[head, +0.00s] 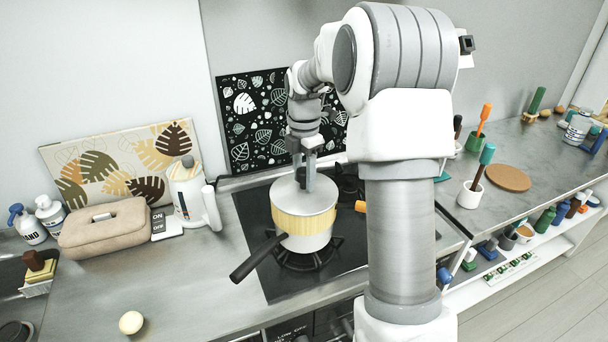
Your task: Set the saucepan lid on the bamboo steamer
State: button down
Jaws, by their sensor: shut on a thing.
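The saucepan lid (288,197) is a grey disc. It appears level at the top of the bamboo steamer (304,225), a yellow slatted ring. I cannot tell whether the lid rests fully on its rim. The steamer sits in the top of a white saucepan (306,243) on the hob, with its black handle pointing to the lower left. My gripper (307,185) reaches down from above and is shut on the lid near its middle. The fingers hide the lid's knob.
A white kettle (187,192) and a beige case (105,228) stand on the counter to the left. A patterned dark panel (255,118) stands behind the hob. A pale round object (131,322) lies at the front left. The counter between it and the hob is clear.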

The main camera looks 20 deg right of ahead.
jog(key=shift+c, duration=1.6)
grip_release()
notch_tip(320, 180, up, 17)
jog(key=p, duration=0.1)
jog(key=shift+r, duration=0.2)
